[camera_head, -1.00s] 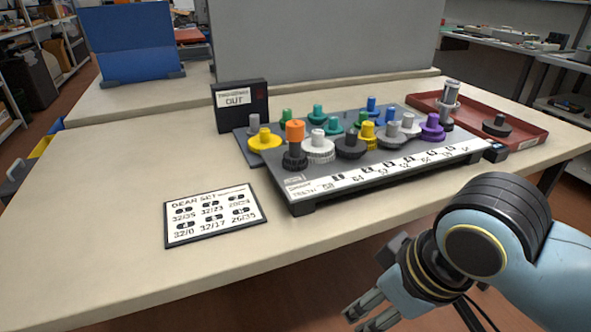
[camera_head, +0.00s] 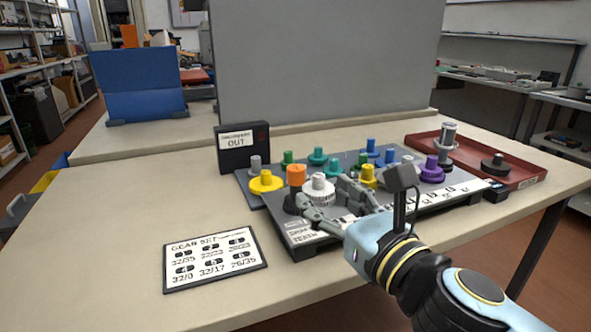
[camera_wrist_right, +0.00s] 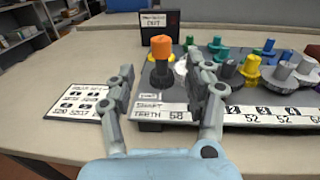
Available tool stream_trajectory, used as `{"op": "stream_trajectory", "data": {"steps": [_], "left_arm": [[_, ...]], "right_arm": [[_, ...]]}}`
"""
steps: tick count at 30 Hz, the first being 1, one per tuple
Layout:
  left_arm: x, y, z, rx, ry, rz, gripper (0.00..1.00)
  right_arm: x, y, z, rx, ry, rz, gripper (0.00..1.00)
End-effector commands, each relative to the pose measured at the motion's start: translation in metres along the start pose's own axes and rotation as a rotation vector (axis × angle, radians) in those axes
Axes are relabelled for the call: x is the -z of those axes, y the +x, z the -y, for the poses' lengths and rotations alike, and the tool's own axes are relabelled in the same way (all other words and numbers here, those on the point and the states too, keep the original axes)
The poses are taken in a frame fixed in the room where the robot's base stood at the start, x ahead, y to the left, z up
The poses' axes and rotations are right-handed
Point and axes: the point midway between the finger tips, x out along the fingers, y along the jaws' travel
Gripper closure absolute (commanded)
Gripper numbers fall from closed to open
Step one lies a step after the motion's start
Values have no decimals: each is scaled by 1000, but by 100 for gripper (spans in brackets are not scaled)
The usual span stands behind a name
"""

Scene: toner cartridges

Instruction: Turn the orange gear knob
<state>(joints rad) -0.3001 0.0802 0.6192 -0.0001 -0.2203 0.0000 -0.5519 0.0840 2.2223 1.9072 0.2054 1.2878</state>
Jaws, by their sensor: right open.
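The orange gear knob (camera_head: 296,175) stands upright on a dark gear at the front left of the grey gear board (camera_head: 297,240). In the right wrist view the orange knob (camera_wrist_right: 161,46) shows between and beyond the two fingertips. My right gripper (camera_head: 321,194) is open, with its fingers at the board's front left, close to the knob and the white gear (camera_head: 319,190). In the wrist view the open gripper (camera_wrist_right: 160,68) has nothing between its pads that I can see touching. The dark gear is partly hidden by a finger in the head view. My left gripper is not in view.
A yellow gear (camera_head: 266,182) stands left of the knob, with several coloured gears to its right. A black box marked OUT (camera_head: 242,150) is behind. A gear card (camera_head: 214,262) lies front left; a red tray (camera_head: 525,170) is at the right.

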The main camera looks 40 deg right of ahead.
Motion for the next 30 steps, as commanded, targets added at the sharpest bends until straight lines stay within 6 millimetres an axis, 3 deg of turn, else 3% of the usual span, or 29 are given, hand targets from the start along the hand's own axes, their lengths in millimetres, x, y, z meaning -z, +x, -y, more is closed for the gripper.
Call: {"op": "stream_trajectory", "data": {"steps": [5,10,18,30], "left_arm": [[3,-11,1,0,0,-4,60],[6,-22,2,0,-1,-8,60],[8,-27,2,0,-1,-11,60],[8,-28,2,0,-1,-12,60]], "right_arm": [[-3,22,2,7,16,-1,47],[-4,57,2,7,13,0,47],[0,98,2,6,12,-2,47],[1,107,2,5,10,-3,47]]}}
